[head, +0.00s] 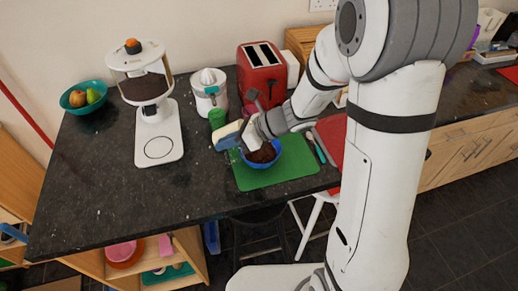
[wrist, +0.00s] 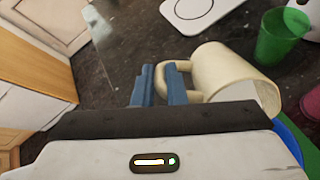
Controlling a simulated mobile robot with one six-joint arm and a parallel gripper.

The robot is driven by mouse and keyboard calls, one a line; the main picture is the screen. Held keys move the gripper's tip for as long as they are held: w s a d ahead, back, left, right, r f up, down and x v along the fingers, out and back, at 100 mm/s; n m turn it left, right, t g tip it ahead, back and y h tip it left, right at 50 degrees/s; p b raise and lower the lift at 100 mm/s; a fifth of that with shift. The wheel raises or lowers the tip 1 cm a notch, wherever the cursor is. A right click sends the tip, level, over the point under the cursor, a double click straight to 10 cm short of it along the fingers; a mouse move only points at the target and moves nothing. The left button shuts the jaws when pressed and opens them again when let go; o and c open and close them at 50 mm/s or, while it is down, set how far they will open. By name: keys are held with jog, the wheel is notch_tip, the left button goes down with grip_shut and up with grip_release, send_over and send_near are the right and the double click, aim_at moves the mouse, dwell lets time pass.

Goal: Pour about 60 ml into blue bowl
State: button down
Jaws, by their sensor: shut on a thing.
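My gripper (wrist: 160,85) has its two blue fingers on the handle of a cream mug (wrist: 225,75). In the wrist view the mug lies tipped, its mouth towards the lower right. My gripper also shows in the head view (head: 232,140), at the left rim of the blue bowl (head: 276,160). The bowl stands on a green mat (head: 298,168) and has dark brown stuff in it. A bit of the bowl (wrist: 291,139) shows at the lower right of the wrist view, below the mug's mouth.
A green cup (head: 217,118) stands behind my gripper. A white juicer (head: 209,88) and a red toaster (head: 262,75) stand farther back. A dispenser (head: 155,105) and a teal fruit bowl (head: 82,97) are at the left. The front left counter (head: 95,205) is clear.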

jog(key=shift+d+f+y+b, duration=0.15)
jog(key=shift+y+b, duration=0.15)
jog(key=shift+b, duration=0.3)
jog(key=shift+d+r+y+b, duration=0.3)
jog(key=shift+y+b, duration=0.3)
jog(key=shift+b, duration=0.35)
